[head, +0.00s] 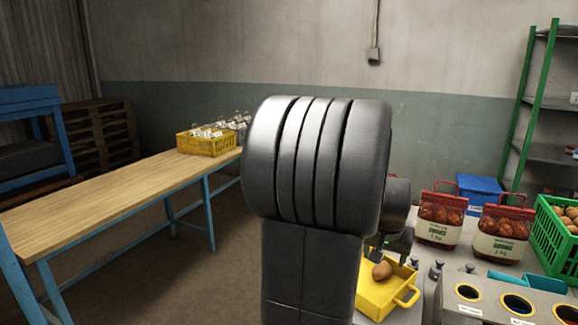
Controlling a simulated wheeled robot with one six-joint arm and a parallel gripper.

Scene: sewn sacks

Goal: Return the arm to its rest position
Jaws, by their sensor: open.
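My arm stands large in the middle of the head view and hides much of what is behind it. My gripper (388,252) shows only in part at the right edge of the arm, above a yellow scoop-like tray (372,299) with a handle. The gripper is open. A brown, potato- or onion-like item (382,270) lies in the tray, just below the gripper and not visibly held.
Two filled red-and-white sacks (439,231) (497,247) stand on the right-hand bench. A blue bin (479,188), a green crate (549,243) and a panel with round holes (512,305) are near them. A long wooden table (110,202) at left is mostly bare; a yellow crate (207,146) of bottles stands at its far end.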

